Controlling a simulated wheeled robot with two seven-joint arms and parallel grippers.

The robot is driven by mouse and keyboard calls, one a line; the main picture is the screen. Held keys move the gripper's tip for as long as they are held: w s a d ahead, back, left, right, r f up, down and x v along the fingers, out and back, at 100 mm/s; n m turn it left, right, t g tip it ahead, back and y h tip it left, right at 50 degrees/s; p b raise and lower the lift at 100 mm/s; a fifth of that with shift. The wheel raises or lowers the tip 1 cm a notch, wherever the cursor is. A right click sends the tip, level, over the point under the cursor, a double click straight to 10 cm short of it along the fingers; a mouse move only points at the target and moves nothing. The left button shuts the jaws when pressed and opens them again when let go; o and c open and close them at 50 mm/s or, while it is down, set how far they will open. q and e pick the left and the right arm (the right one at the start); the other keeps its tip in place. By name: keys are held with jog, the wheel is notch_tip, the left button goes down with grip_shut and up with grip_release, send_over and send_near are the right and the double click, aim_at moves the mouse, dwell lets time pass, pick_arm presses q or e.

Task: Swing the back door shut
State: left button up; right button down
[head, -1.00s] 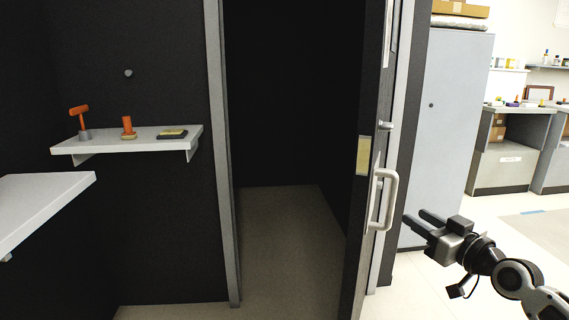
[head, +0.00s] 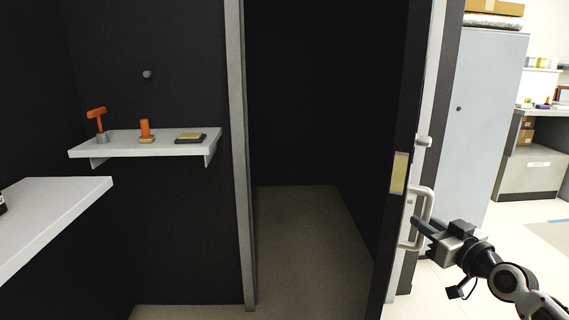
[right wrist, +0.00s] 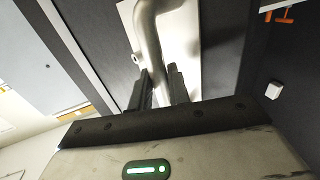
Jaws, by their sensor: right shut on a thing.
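The back door (head: 408,100) stands open, seen nearly edge-on at the right of the dark doorway. Its pale latch plate (head: 399,172) shows on the edge. A silver D-shaped pull handle (head: 428,205) is on its right-hand face. My right gripper (head: 416,225) is at the lower part of this handle, shut on it. In the right wrist view the handle (right wrist: 148,30) runs down between the two dark fingers (right wrist: 160,85), which hide its lower end. My left gripper is not in view.
The doorway floor (head: 305,250) is clear. On the left, a wall shelf (head: 120,150) holds small orange and dark items, near a pale counter (head: 50,215). A grey cabinet (head: 485,110) stands behind the door on the right. Shelving (head: 530,175) is farther right.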

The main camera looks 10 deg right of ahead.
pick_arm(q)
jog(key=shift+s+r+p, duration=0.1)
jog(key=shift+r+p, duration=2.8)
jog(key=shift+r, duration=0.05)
pick_arm(e)
jog(key=w+a, duration=0.9)
jog(key=a, duration=0.3)
jog(key=shift+w+a, duration=0.15)
jog(key=shift+a, duration=0.15)
pick_arm(q)
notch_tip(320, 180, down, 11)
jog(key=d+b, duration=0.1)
jog(key=b, duration=0.9)
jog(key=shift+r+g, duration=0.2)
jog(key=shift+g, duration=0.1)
pick_arm(e)
jog(key=w+a, duration=0.9)
jog(key=w, duration=0.3)
